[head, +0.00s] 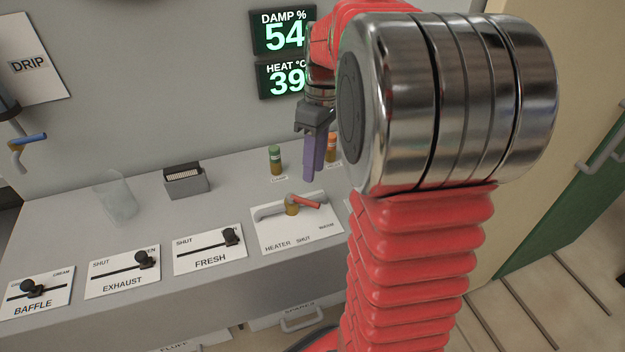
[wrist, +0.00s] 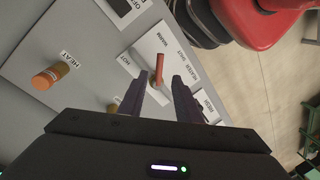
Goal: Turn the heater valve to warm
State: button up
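The heater valve (head: 291,209) has a brass body on a grey pipe and a red lever (head: 306,201) that points right in the head view. It sits on a white plate (head: 270,235) marked HEATER and SHUT. In the wrist view the red lever (wrist: 159,68) points up, roughly toward the WARM label; HOT is left of it. My gripper (head: 313,176) has purple fingers pointing down above the valve. In the wrist view my gripper (wrist: 158,82) is open, with a finger on each side of the valve area. Contact with the lever cannot be told.
A glass (head: 117,198) and a grey box (head: 186,182) stand farther back. The HEAT display (head: 285,79) reads 39.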

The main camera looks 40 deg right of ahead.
jog(key=r, duration=0.3)
jog(key=d+r, duration=0.1)
jog(key=r, duration=0.1)
jog(key=shift+w, duration=0.35)
jog(key=shift+a, duration=0.1)
jog(key=shift+c, duration=0.7)
jog(key=shift+a, duration=0.1)
jog(key=shift+c, duration=0.7)
jog(key=shift+s+a+r, duration=0.1)
jog(key=shift+s+a, duration=0.05)
jog(key=shift+a, duration=0.1)
jog(key=shift+c, duration=0.7)
jog(key=s+a+m+t, duration=0.1)
jog(key=a, duration=0.2)
jog(key=s+a+r+t+h, duration=0.1)
jog(key=s+a, duration=0.1)
jog(key=a, duration=0.1)
jog(key=s+a+m, duration=0.1)
jog(key=a, duration=0.3)
jog(key=shift+s+a+r+m+t+h, duration=0.1)
jog(key=shift+s+r+m+t+h, duration=0.1)
jog(key=shift+s+m+t+h, duration=0.15)
grip_shut()
jog(key=s+a+f+m+t, duration=0.3)
jog(key=s+a+t, duration=0.1)
jog(key=s+a, duration=0.3)
jog(key=shift+s+a+f, duration=0.2)
jog(key=shift+s+a, duration=0.1)
jog(key=shift+a, duration=0.45)
